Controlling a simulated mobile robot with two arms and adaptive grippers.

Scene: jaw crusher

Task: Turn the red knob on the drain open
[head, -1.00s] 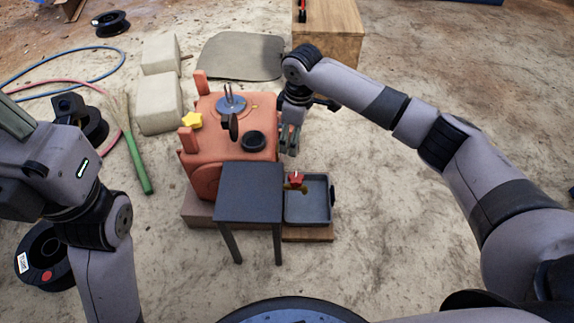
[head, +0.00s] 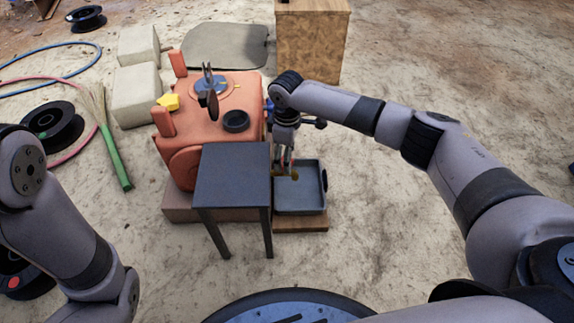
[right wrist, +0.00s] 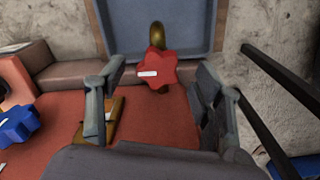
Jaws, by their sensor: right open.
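The red knob (right wrist: 158,68) is star-shaped with a white mark, and sits on a brass drain (right wrist: 157,33) in the right wrist view. In the head view the right gripper mostly hides the knob; a bit of the brass drain (head: 294,176) shows over the grey tray (head: 302,208). My right gripper (head: 286,163) points down beside the orange crusher (head: 205,132). In the right wrist view its open fingers (right wrist: 159,78) appear on either side of the knob, apart from it. No contact is visible. My left arm shows at the left, but its gripper is out of view.
A dark table (head: 232,178) stands in front of the crusher, left of the tray. A blue knob (right wrist: 17,125) and a yellow knob (head: 169,102) are on the crusher. A wooden box (head: 312,45) stands behind. The ground at the right is clear.

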